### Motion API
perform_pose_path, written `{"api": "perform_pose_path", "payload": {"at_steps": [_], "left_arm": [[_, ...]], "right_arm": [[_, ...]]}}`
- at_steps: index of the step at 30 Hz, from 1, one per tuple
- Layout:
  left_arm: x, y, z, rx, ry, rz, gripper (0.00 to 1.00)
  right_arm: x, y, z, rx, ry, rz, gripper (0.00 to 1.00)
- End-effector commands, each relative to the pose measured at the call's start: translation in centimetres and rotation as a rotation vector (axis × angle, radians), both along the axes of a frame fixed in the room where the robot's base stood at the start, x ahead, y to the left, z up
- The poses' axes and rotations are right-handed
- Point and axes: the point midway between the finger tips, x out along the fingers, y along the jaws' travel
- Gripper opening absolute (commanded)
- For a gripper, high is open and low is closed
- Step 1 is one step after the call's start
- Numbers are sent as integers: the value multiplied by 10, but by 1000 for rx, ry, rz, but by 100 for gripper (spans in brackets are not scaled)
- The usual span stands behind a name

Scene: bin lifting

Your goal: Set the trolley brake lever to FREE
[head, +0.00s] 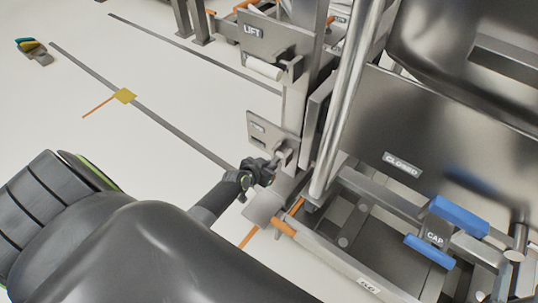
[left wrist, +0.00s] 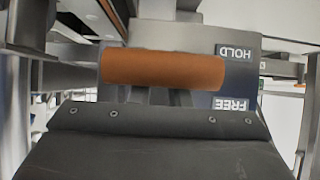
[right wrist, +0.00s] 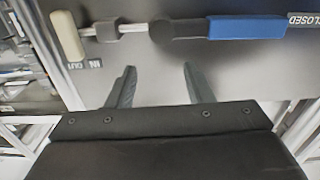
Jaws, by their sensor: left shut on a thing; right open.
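The brake lever's orange grip (left wrist: 163,70) lies across the left wrist view in front of a label plate (left wrist: 180,36). The plate carries an upside-down HOLD label (left wrist: 235,51) and FREE label (left wrist: 231,103). The grip's height in that view is between the two labels. My left gripper (left wrist: 165,97) is shut on the grip, with its fingers partly hidden behind it. In the head view my left gripper (head: 262,170) is at the lower edge of the label plate (head: 268,138), and the lever is mostly hidden. My right gripper (right wrist: 160,82) is open and empty, facing a metal panel.
A blue handle (right wrist: 247,28) and a pale knob (right wrist: 67,36) on a rod are beyond my right fingers. In the head view a LIFT plate (head: 262,36) and a steel post (head: 345,100) stand close by. A blue CAP part (head: 460,215) is at right. The floor at left is largely clear.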

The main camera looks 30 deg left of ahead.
Motion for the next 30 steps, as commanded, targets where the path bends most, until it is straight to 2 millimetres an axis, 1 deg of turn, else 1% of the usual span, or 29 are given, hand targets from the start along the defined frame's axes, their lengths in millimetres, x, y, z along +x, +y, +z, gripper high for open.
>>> {"api": "perform_pose_path", "payload": {"at_steps": [1, 5, 8, 11, 15, 17, 21, 25, 29, 30], "left_arm": [[-7, 0, -6, -3, 28, 0, 0], [-7, 0, -4, -1, 42, -1, 0], [-7, 0, -4, 0, 53, 1, 0], [-7, 0, -3, 1, 64, 1, 0], [-7, 0, -2, 3, 80, 0, 0], [-7, 0, -2, 3, 87, 0, 0], [-6, 0, 0, 4, 101, 0, 0], [-6, 0, 1, 5, 116, 0, 0], [-6, 0, 2, 7, 131, 0, 0], [-6, 0, 2, 7, 135, 0, 0]], "right_arm": [[-3, 0, -11, 18, 71, 0, 47], [-12, 2, -43, 60, 246, 6, 47], [-23, 5, -66, 91, 378, 11, 47], [-36, 8, -87, 121, 508, 20, 47], [-60, 15, -113, 162, 684, 36, 47], [-71, 18, -123, 179, 757, 43, 47], [-99, 26, -142, 216, 926, 64, 47], [-126, 34, -155, 247, 1074, 84, 47], [-142, 38, -162, 263, 1161, 93, 47], [-143, 37, -163, 263, 1170, 92, 47]]}}
